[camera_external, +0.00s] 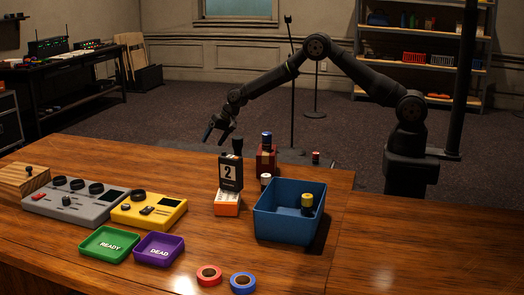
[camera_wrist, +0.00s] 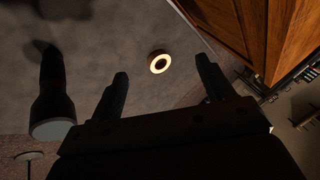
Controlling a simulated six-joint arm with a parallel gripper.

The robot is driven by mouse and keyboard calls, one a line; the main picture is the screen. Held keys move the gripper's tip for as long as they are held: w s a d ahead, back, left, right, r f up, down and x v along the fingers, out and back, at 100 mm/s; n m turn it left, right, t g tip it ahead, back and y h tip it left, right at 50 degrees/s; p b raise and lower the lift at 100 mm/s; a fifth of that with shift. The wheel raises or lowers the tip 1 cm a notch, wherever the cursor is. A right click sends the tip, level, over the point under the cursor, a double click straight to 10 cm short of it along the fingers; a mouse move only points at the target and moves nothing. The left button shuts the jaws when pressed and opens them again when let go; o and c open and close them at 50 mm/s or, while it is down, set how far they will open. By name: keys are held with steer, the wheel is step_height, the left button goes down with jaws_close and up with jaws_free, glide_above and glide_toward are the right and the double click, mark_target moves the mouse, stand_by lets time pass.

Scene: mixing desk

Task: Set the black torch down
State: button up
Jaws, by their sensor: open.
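My gripper (camera_external: 217,135) is open and empty in the external view, held in the air beyond the far edge of the desk, left of the numbered box. In the wrist view my gripper (camera_wrist: 162,70) has its two fingers wide apart with nothing touching them. A dark torch-shaped thing with a wide head and grey round face (camera_wrist: 52,100) shows left of the fingers in that view, apart from them; it looks like the black torch. In the external view a black upright top (camera_external: 237,146) shows behind the numbered box; I cannot tell whether it is the torch.
A blue bin (camera_external: 283,226) holds a yellow-topped cylinder (camera_external: 307,201). A black box marked 2 (camera_external: 231,173) stands on an orange-and-white box (camera_external: 227,204). Green READY (camera_external: 88,258) and purple DEAD (camera_external: 146,259) trays lie in front. A pale glowing ring (camera_wrist: 159,62) shows between the fingers, farther off.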

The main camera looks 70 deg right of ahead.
steer(key=a+f+t+h, duration=0.1)
steer(key=a+f+t, duration=0.1)
steer(key=a+t, duration=0.15)
steer(key=m+t+h, duration=0.1)
steer(key=m+h, duration=0.1)
steer(key=h, duration=1)
glide_toward(239, 142)
steer(key=x, duration=0.9)
steer(key=shift+d, duration=0.15)
steer(key=shift+x, duration=2.7)
steer(key=c, duration=1.3)
